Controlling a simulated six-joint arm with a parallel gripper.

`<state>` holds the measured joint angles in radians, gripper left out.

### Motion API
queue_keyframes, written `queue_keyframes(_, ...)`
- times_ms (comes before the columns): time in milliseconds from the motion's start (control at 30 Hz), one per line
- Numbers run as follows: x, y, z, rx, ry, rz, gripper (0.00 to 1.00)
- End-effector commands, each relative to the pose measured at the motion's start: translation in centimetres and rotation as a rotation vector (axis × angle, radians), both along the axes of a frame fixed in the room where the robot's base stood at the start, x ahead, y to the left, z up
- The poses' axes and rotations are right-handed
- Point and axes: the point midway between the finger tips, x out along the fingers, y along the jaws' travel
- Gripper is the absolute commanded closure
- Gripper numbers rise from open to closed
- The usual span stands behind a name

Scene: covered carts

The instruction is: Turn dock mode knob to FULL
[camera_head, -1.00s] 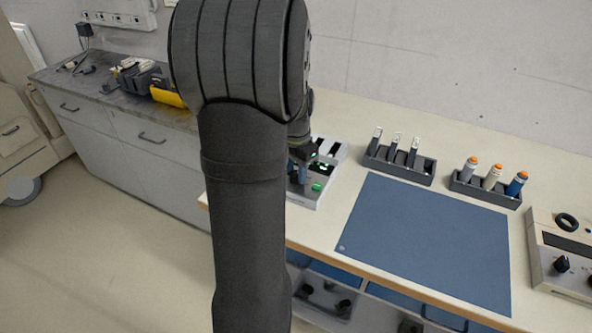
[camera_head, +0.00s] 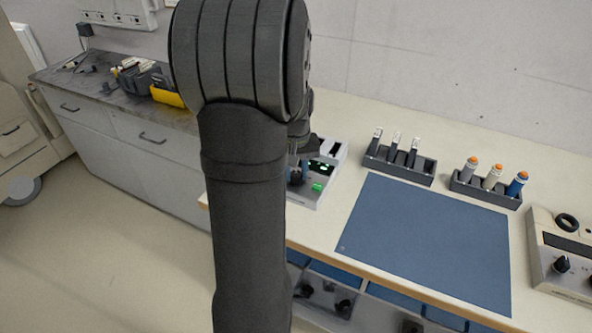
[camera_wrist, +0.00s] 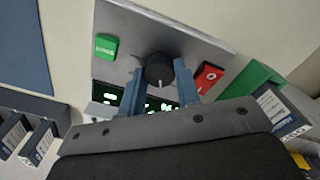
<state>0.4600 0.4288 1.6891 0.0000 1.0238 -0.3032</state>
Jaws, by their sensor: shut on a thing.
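The dock (camera_head: 325,170) is a pale box on the bench, partly hidden behind my arm in the head view. In the wrist view its panel (camera_wrist: 130,22) carries a round black knob (camera_wrist: 158,68) with a light pointer mark. The mark points toward the bottom of the picture, at the lit green display (camera_wrist: 110,97). My gripper (camera_wrist: 158,85) has its two blue fingers on either side of the knob and is shut on it. A green button (camera_wrist: 106,46) and a red switch (camera_wrist: 207,77) flank the knob. Mode labels are not readable.
A dark rack with several upright sticks (camera_head: 399,160) and a rack of orange-capped bottles (camera_head: 486,188) stand right of the dock. A blue mat (camera_head: 430,240) lies clear. Another device with knobs (camera_head: 562,262) is at far right.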

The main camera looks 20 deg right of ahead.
Motion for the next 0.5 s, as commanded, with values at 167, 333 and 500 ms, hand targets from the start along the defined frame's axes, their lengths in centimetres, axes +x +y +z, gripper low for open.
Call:
queue_keyframes(167,0.0,0.02,0.02,0.0,0.0,0.137,0.93)
queue_keyframes(333,0.0,0.02,0.02,0.0,0.0,0.24,0.93)
queue_keyframes(500,-0.01,0.03,0.01,0.0,0.0,0.308,0.93)
